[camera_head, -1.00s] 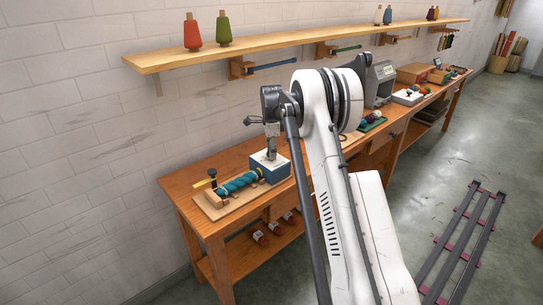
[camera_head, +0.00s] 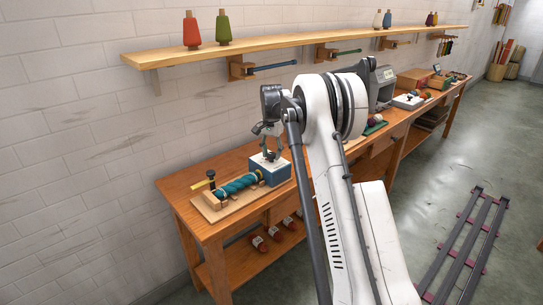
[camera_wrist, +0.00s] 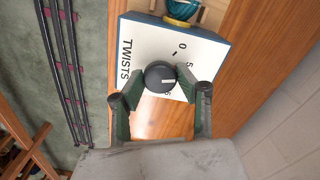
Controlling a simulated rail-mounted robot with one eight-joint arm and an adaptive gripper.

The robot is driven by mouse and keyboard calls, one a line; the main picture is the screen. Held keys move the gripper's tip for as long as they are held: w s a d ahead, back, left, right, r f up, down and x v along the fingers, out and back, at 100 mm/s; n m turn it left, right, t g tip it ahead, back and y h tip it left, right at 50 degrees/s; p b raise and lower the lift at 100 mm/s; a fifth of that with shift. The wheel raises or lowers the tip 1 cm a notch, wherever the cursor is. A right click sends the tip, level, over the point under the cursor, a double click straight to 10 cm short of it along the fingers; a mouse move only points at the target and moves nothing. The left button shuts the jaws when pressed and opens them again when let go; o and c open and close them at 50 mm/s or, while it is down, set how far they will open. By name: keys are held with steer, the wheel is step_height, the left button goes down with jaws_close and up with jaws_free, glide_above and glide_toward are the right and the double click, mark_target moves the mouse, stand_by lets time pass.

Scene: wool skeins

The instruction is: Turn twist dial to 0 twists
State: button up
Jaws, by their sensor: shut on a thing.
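The twist dial is a dark round knob (camera_wrist: 160,77) on the white top of a blue-sided box (camera_wrist: 150,45) in the wrist view. The top is marked TWISTS, with a 0 and a 5 readable and another figure partly hidden by a finger. A pale line shows on the knob, pointing roughly right in the wrist view, below the 0. My gripper (camera_wrist: 160,75) has a green-padded finger on each side of the knob and is shut on it. In the head view my gripper (camera_head: 267,154) stands over the box (camera_head: 270,172) at the bench's near end.
A teal twisted skein (camera_head: 238,184) lies on a wooden board beside the box, on the wooden bench (camera_head: 190,208). A shelf (camera_head: 290,43) with cones of yarn runs along the wall above. Other items stand farther along the bench.

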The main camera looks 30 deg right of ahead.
mark_target(272, 154)
steer(key=n, duration=0.4)
steer(key=shift+n+b, duration=0.3)
steer(key=shift+b, duration=0.1)
steer(key=n, duration=0.4)
steer(key=shift+b, duration=0.3)
steer(key=shift+n, duration=0.3)
steer(key=o, duration=1.2)
steer(key=shift+c, duration=0.2)
steer(key=shift+r, duration=0.15)
step_height(272, 154, up, 12)
